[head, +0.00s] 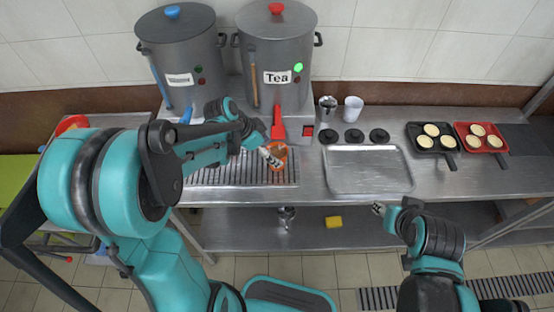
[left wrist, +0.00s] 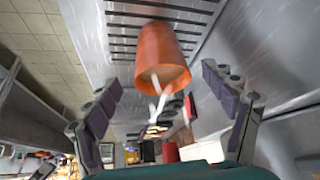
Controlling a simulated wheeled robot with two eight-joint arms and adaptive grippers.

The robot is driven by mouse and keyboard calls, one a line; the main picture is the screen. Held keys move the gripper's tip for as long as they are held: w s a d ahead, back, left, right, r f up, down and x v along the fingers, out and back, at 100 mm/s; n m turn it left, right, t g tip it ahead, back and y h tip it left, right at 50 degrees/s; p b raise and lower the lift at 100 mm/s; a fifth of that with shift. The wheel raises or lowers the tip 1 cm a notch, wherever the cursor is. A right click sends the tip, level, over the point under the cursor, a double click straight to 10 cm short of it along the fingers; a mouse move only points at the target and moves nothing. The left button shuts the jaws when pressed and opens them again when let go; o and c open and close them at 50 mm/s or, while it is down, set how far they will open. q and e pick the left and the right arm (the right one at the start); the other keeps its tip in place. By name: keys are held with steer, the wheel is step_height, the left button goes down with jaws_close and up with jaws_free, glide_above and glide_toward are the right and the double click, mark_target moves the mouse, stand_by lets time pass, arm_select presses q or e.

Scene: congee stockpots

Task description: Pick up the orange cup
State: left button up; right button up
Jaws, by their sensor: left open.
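The orange cup (head: 280,154) is on the slatted drip grate (head: 230,176) below the Tea pot's red tap, partly hidden by my left gripper (head: 269,157). In the left wrist view the cup (left wrist: 163,48) lies ahead, with its open rim toward the lower part of the picture. My left gripper (left wrist: 163,83) is open there, its two dark-padded fingers apart on either side of the cup's line, and nothing is gripped. Pale strips show at the cup's mouth; I cannot tell what they are. My right gripper (head: 380,209) is low in front of the counter; its jaws are too small to read.
Two grey stockpots, one with a blue knob (head: 178,70) and one labelled Tea (head: 277,45), stand behind the grate. A metal tray (head: 368,170), a white cup (head: 353,109) and black and red pans (head: 480,138) are to the right. A yellow sponge (head: 333,222) is on the lower shelf.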

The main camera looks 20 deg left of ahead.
mark_target(277, 154)
arm_select(q)
steer(key=b+x, duration=0.1)
steer(key=x, duration=0.3)
steer(key=shift+w+d+f+b, duration=0.1)
steer(key=shift+w+f+b, duration=0.1)
steer(key=shift+b, duration=0.15)
steer(key=shift+s+r, duration=0.1)
steer(key=c, duration=1.6)
